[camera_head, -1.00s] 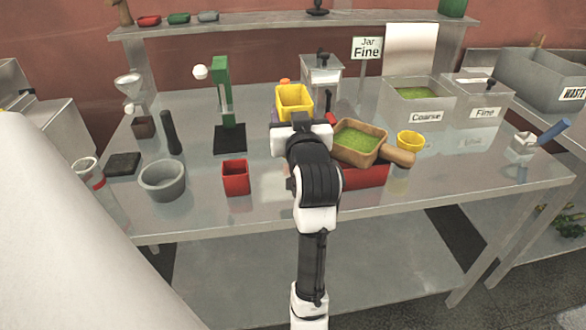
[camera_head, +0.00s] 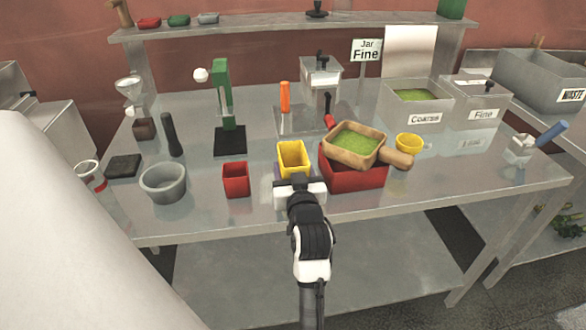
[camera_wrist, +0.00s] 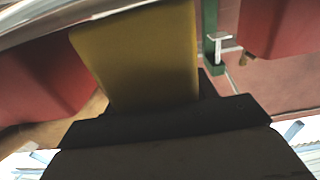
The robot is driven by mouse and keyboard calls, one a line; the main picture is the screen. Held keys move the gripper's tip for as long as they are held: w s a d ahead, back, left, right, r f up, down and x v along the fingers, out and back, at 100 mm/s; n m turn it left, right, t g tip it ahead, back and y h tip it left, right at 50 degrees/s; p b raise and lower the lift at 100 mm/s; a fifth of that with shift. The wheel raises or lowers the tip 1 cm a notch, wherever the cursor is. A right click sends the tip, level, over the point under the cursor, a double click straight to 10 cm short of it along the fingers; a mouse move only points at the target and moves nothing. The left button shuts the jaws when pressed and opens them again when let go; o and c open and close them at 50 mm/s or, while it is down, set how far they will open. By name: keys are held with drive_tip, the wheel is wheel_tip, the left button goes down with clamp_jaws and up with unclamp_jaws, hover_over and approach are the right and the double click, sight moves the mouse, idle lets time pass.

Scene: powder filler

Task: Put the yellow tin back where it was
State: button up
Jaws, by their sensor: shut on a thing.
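The yellow tin (camera_head: 292,160) is a small open-topped square tin near the front middle of the steel table. It stands between a red tin (camera_head: 235,180) on the left and a larger red box on the right. My gripper (camera_head: 296,182) is shut on the near side of the yellow tin. In the wrist view the yellow tin (camera_wrist: 145,60) fills the middle, in front of the dark fingers. The tin looks upright; I cannot tell whether its base touches the table.
The red box (camera_head: 355,178) close on the right carries a wooden-framed sieve (camera_head: 356,143) with green powder. A yellow cup (camera_head: 409,142) stands behind its handle. A grey mortar (camera_head: 163,181) is at the left, a green stand (camera_head: 223,110) behind. The table behind the yellow tin is partly clear.

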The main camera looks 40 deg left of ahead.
drive_tip(key=shift+f, duration=0.15)
drive_tip(key=o, duration=1.1)
drive_tip(key=shift+d+r, duration=0.1)
drive_tip(key=shift+r, duration=0.1)
drive_tip(key=p+v, duration=0.3)
drive_tip(key=v, duration=0.8)
drive_tip(key=shift+s+d, duration=0.25)
drive_tip(key=shift+s, duration=0.1)
